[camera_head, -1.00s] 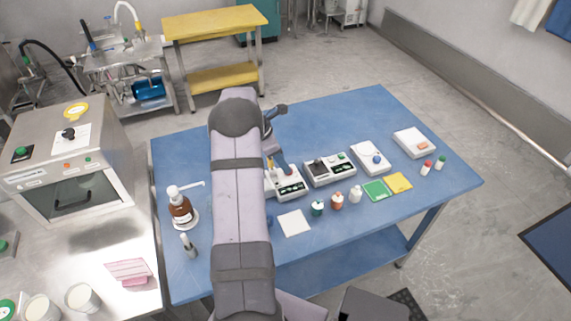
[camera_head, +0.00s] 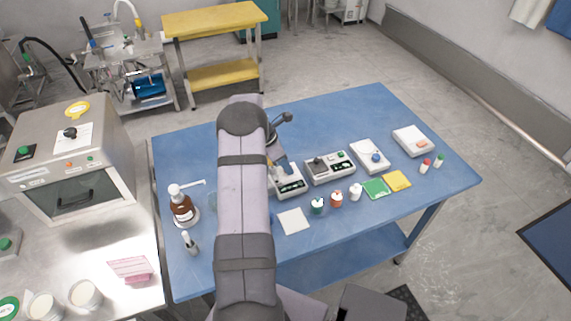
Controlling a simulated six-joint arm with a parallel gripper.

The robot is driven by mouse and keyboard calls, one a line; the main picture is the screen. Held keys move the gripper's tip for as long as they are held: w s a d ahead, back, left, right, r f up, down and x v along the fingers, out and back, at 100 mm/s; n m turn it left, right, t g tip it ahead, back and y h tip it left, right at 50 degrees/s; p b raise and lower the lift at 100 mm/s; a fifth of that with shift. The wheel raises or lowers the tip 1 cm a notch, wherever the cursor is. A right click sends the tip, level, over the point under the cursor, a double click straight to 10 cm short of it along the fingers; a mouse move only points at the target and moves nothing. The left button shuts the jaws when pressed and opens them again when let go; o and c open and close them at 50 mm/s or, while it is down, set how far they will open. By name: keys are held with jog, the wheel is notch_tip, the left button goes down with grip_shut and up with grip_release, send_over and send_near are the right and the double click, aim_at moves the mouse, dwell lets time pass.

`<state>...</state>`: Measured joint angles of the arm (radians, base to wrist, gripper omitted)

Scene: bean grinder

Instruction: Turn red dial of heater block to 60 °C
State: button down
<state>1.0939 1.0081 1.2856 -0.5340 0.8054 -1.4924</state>
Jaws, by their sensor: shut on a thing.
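My gripper (camera_head: 274,172) points down at the left part of a small white block with dark panels and green marks (camera_head: 291,186), which I take for the heater block. It is mostly behind my arm, and its fingertips are too small to make out. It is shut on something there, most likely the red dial. The dial itself is hidden behind the gripper and arm, so its setting cannot be read. The left side of the block is hidden too.
A similar white device (camera_head: 330,168) stands close on the right, then a white device with a blue knob (camera_head: 369,156). Several small bottles stand in front, with a white square (camera_head: 293,221). A brown pump bottle (camera_head: 183,207) is at the left. The table's back is clear.

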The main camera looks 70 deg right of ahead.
jog(key=c, duration=2.5)
grip_release()
jog(key=shift+m+b, duration=0.3)
jog(key=shift+m, duration=0.2)
jog(key=shift+c, duration=0.2)
jog(key=m, duration=0.1)
jog(key=m+y+b, duration=0.1)
jog(key=m+b, duration=0.1)
jog(key=shift+w+d+f+m+g+y, duration=0.1)
jog(key=shift+d+m+g+y, duration=0.2)
jog(key=shift+m+g, duration=0.1)
jog(key=shift+d+m+y+b, duration=0.15)
jog(key=shift+m+y+b, duration=0.6)
jog(key=shift+m, duration=1.05)
jog(key=shift+r+m+y, duration=0.2)
jog(key=shift+m+y, duration=0.05)
jog(key=shift+m, duration=0.35)
jog(key=o, duration=1.1)
jog(key=shift+c, duration=0.2)
notch_tip(320, 180, up, 10)
jog(key=p, duration=0.7)
